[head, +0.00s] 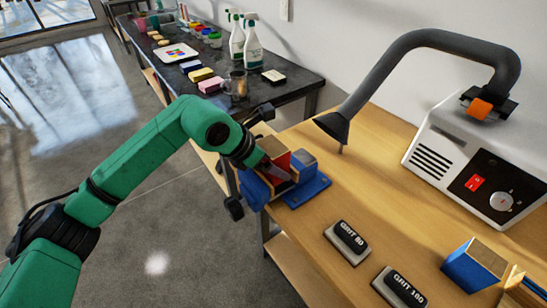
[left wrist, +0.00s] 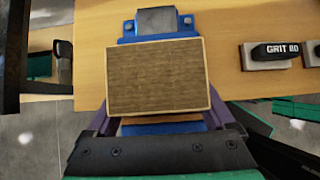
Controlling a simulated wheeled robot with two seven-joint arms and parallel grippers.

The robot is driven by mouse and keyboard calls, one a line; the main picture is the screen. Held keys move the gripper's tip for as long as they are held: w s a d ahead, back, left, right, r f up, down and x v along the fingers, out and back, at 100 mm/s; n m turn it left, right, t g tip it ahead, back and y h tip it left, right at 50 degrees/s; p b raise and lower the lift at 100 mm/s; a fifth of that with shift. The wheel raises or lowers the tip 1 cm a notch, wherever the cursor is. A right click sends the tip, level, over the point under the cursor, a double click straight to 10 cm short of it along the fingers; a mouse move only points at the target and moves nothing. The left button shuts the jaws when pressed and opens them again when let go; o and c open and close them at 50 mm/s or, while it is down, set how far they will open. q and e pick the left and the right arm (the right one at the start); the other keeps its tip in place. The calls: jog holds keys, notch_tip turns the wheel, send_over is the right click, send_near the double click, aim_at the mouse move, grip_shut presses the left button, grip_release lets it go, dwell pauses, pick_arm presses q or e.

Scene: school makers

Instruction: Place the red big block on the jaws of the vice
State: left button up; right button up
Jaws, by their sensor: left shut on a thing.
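The red big block (head: 281,162) shows a red side and pale wood edges in the head view. In the left wrist view its brown, grainy face (left wrist: 156,76) fills the middle. My left gripper (head: 275,172) is shut on it, with a purple finger at either side in the left wrist view (left wrist: 161,116). The blue vice (head: 308,192) stands at the wooden bench's near left edge, and part of it shows behind the block in the left wrist view (left wrist: 157,20). The block is at the vice's jaws. Whether it rests on them is hidden. My right gripper is out of view.
Two sanding blocks, GRIT 80 (head: 347,242) and GRIT 180 (head: 400,288), lie to the right of the vice. A blue-sided wooden block (head: 474,264) is farther right. A grey extractor arm (head: 400,50) arches over the bench from a white unit (head: 470,150).

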pick_arm(q)
jog(key=shift+f, duration=0.85)
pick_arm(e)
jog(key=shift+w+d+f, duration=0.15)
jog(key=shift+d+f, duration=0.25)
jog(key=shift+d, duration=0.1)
pick_arm(q)
jog(key=shift+f+b, duration=0.4)
jog(key=shift+b, duration=0.2)
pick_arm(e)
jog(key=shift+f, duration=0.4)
pick_arm(q)
jog(key=o, duration=1.2)
